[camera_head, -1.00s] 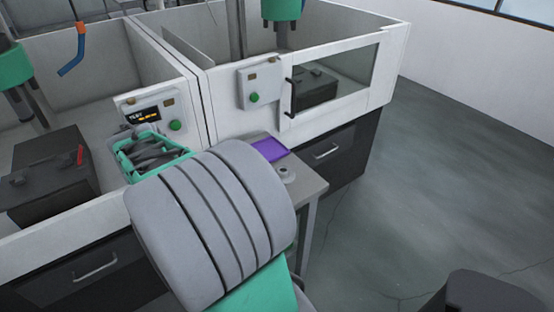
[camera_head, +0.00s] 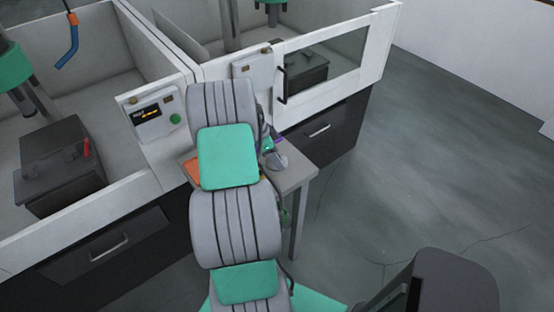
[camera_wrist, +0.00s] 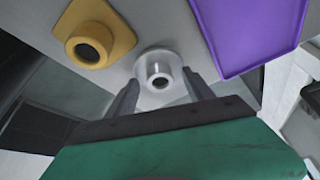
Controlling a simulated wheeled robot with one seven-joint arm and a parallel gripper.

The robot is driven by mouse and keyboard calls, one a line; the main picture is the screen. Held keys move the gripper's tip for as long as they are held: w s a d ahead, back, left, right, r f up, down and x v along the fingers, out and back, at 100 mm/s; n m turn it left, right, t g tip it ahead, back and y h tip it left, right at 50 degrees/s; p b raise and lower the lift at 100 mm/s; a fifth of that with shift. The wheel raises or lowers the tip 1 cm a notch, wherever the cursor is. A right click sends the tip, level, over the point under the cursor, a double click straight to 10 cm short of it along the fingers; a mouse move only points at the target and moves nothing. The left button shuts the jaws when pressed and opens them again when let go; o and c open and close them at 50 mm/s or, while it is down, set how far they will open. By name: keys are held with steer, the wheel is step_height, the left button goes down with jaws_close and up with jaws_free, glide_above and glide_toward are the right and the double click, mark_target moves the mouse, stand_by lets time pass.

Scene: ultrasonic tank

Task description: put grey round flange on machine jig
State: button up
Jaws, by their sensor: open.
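The grey round flange (camera_wrist: 160,72) stands on the grey table with its bore towards the camera in the wrist view. My gripper (camera_wrist: 161,92) is open, with one finger on each side of the flange; I cannot tell whether they touch it. In the head view the flange (camera_head: 279,161) shows at the table's right side, just below my gripper, and my arm hides much around it. A dark jig block (camera_head: 302,78) sits behind the window of the right machine. Another dark block (camera_head: 60,165) with a red handle sits in the left machine.
In the wrist view a yellow flange (camera_wrist: 94,36) stands left of the grey one, and a purple tray (camera_wrist: 250,32) lies to the right. White machine walls (camera_head: 335,62) stand behind the table (camera_head: 300,178). Open floor (camera_head: 430,160) lies to the right.

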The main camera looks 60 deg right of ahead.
steer(key=shift+c, duration=0.4)
jaws_close()
steer(key=shift+r, duration=0.1)
